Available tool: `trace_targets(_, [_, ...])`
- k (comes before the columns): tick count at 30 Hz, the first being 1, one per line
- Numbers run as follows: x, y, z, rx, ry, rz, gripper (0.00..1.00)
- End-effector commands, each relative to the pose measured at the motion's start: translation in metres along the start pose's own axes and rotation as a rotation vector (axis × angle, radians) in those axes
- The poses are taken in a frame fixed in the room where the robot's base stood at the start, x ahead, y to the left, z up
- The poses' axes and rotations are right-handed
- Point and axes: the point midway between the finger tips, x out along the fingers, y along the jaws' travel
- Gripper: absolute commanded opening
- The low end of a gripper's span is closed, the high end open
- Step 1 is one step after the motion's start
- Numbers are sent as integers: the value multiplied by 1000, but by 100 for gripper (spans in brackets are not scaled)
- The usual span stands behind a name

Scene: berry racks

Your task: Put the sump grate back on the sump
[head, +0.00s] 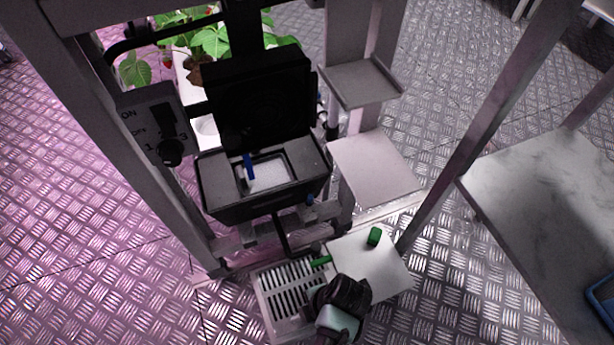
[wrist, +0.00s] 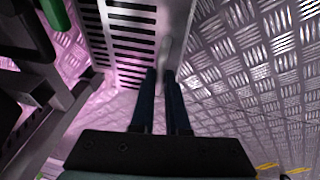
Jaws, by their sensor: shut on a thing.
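The pale slotted sump grate (head: 284,284) is low at the bottom centre of the head view, beside a white plate. In the wrist view the grate (wrist: 130,45) stretches away from my fingers, with dark slots across it. My gripper (wrist: 162,75) is shut on the grate's near right edge or a raised part there; the exact contact is small and dim. In the head view my gripper (head: 322,292) covers the grate's right side. I cannot make out the sump itself or tell whether the grate rests on it.
A white plate (head: 350,252) right of the grate carries a green cap (head: 375,236); another green piece (head: 320,261) is at the grate's edge. A black open-lidded box (head: 265,200) hangs above on the rack. A pale table (head: 545,190) stands right. Metal floor is open between.

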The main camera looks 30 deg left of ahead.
Motion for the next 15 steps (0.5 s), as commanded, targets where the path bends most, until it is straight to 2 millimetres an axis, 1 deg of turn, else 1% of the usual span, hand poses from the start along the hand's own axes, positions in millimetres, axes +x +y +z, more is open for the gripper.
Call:
trace_targets(5, [10, -1, 4, 0, -1, 2, 0])
trace_targets(12, [45, -6, 12, 0, -1, 2, 0])
trace_targets(15, [48, -7, 13, -1, -1, 2, 0])
